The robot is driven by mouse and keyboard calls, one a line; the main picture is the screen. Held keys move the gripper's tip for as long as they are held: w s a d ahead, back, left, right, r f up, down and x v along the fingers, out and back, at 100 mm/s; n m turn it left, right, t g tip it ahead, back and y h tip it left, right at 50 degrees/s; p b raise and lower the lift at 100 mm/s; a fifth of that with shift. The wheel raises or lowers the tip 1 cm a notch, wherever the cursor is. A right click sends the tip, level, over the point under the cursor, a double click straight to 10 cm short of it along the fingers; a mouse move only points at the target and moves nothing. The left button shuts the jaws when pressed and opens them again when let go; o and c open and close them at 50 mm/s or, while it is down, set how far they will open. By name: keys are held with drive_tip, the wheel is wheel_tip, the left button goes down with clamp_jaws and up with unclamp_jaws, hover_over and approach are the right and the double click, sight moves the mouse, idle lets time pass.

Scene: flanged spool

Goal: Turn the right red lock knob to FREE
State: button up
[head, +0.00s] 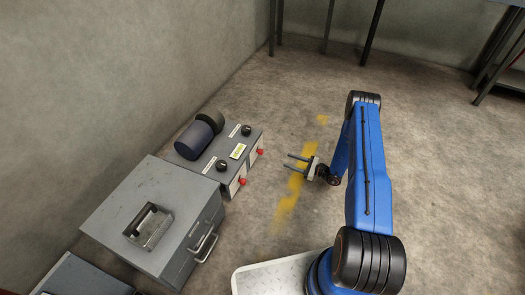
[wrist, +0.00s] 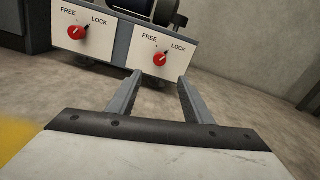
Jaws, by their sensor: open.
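The right red lock knob (wrist: 160,59) is on a white front plate (wrist: 180,66) between the words FREE and LOCK. Its dark pointer mark appears to lean up and right, toward LOCK. In the head view this knob (head: 260,151) is the farther of two on the grey box's front. The left red knob (wrist: 76,33) has its own FREE and LOCK plate; it also shows in the head view (head: 242,182). My gripper (head: 286,161) is open and empty, pointing at the box, short of the knobs. In the wrist view its fingertips (wrist: 160,75) sit just below the right knob, one to each side.
A larger grey cabinet (head: 130,205) with a handle stands at the near left. Floor between my gripper and the box is clear.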

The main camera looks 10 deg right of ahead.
sight(263, 152)
drive_tip(key=x, duration=1.7)
drive_tip(key=shift+w+a+f, duration=0.1)
drive_tip(key=shift+c, duration=0.3)
drive_tip(key=c, duration=1)
